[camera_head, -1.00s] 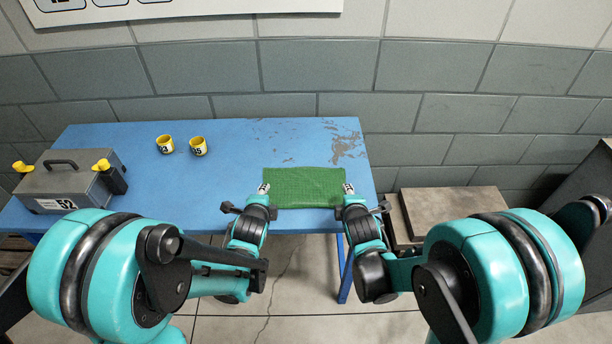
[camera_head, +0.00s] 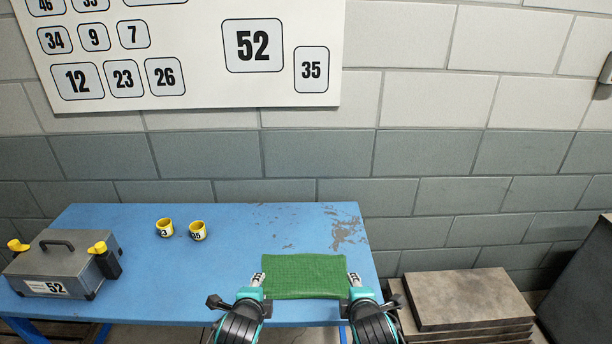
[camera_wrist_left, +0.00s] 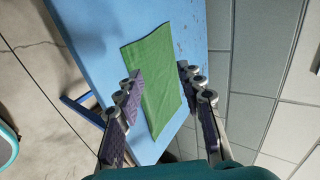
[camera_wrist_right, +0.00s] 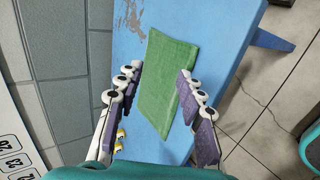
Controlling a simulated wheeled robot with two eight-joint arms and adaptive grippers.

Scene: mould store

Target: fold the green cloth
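The green cloth (camera_head: 304,276) lies flat as a wide rectangle near the front edge of the blue table (camera_head: 140,250). My left gripper (camera_head: 258,279) is at its left edge and my right gripper (camera_head: 354,279) at its right edge. In the left wrist view the fingers (camera_wrist_left: 158,84) stand wide apart, with the cloth (camera_wrist_left: 155,85) beyond and between them. In the right wrist view the fingers (camera_wrist_right: 160,82) are also wide apart, the cloth (camera_wrist_right: 165,85) showing between them. Whether any fingertip touches the cloth is unclear.
A grey toolbox (camera_head: 60,270) labelled 52 stands at the table's left end. A number board (camera_head: 190,60) hangs on the wall. Stacked slabs (camera_head: 470,300) are right of the table. The table's middle is clear.

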